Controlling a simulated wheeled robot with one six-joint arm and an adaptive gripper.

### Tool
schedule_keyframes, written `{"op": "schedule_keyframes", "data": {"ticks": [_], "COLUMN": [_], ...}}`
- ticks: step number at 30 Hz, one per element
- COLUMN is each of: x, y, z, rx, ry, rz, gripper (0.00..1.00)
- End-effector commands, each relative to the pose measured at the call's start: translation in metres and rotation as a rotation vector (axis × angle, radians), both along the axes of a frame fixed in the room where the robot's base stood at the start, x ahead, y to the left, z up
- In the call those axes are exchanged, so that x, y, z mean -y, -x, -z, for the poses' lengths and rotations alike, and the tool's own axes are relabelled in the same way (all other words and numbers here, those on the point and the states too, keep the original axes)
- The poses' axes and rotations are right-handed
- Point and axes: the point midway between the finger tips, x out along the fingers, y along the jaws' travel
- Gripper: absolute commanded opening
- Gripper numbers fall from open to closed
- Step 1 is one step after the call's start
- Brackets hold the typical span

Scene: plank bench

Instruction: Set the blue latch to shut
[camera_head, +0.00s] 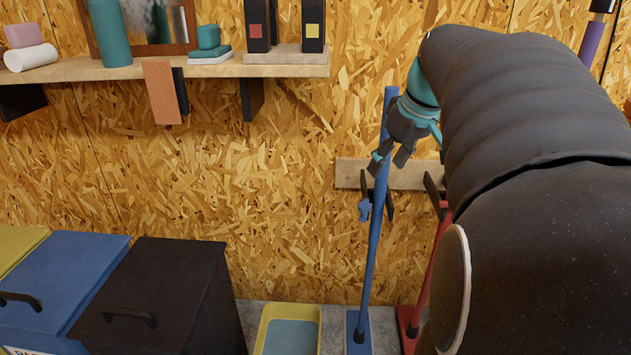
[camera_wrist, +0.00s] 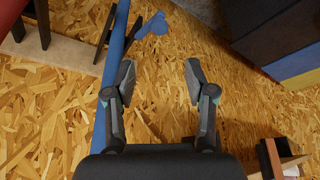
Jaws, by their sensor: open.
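The blue latch (camera_head: 364,208) is a small piece at a dark clip on the wall rail, beside an upright blue pole (camera_head: 376,240). I cannot tell its setting. In the wrist view the latch (camera_wrist: 153,25) shows near the top, to the right of the pole (camera_wrist: 116,50) and the dark prongs. My gripper (camera_head: 390,158) is open and empty, above the latch and apart from it, and it overlaps the pole in the head view. In the wrist view my gripper (camera_wrist: 160,78) has its fingers spread, with bare wall board between them.
A red pole (camera_head: 436,262) stands in its clip to the right. A wooden rail (camera_head: 349,172) backs the clips. A shelf (camera_head: 215,68) with bottles and boxes is at upper left. Lidded black (camera_head: 165,280) and blue (camera_head: 60,275) bins and a yellow tray (camera_head: 263,325) are below.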

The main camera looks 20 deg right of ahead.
Motion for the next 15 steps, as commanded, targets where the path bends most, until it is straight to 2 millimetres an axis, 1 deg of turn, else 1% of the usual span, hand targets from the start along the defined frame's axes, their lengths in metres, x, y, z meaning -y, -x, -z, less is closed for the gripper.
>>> {"op": "schedule_keyframes", "data": {"ticks": [15], "x": [-0.006], "y": [-0.034], "z": [0.085], "rx": [-0.003], "ry": [-0.002], "rz": [0.002], "gripper": [0.55]}}
